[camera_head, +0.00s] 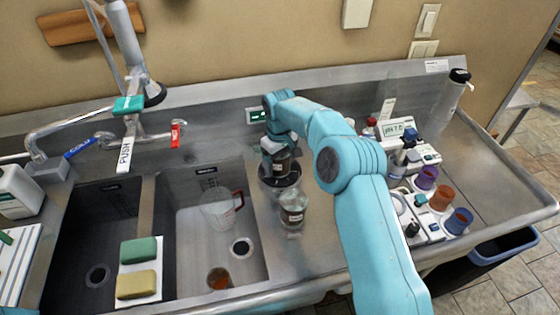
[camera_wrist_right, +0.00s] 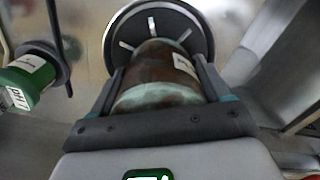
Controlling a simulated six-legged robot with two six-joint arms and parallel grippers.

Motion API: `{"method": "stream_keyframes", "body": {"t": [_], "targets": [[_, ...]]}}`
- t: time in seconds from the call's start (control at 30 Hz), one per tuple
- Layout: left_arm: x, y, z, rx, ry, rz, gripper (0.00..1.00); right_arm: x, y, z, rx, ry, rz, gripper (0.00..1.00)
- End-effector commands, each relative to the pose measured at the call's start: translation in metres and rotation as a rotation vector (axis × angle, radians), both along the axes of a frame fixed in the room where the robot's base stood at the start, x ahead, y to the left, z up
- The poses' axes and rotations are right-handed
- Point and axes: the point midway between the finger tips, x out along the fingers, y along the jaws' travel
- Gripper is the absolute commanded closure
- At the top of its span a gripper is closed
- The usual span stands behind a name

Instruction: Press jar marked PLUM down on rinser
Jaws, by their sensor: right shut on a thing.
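My right gripper (camera_head: 274,147) reaches down from above and is shut on a dark jar (camera_head: 281,164). In the right wrist view the jar (camera_wrist_right: 157,78) is brown with a pale greenish near end and a small white label at its right side. The label's lettering is too small to read. The round rinser (camera_head: 280,187) is set in the steel counter directly under the jar. Its dark rim and pale spokes (camera_wrist_right: 167,20) show beyond the jar in the wrist view. I cannot tell whether the jar touches the spokes. My left gripper is out of view.
Another labelled jar (camera_head: 292,212) stands on the counter just in front of the rinser. A sink with a clear jug (camera_head: 219,212) lies to the left. Coloured cups (camera_head: 441,197) and instruments (camera_head: 428,152) crowd the right. A tap (camera_head: 128,110) overhangs the left.

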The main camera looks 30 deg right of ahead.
Motion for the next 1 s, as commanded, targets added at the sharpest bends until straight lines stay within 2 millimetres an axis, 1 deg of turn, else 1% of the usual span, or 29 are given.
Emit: {"method": "stream_keyframes", "body": {"t": [0.23, 1.0], "targets": [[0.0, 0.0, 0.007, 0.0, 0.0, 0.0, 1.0, 0.002, -0.002, 0.001, 0.0, 0.0, -0.001, 0.59], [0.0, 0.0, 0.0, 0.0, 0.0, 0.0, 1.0, 0.002, -0.003, -0.01, 0.0, -0.001, -0.001, 0.59]]}}
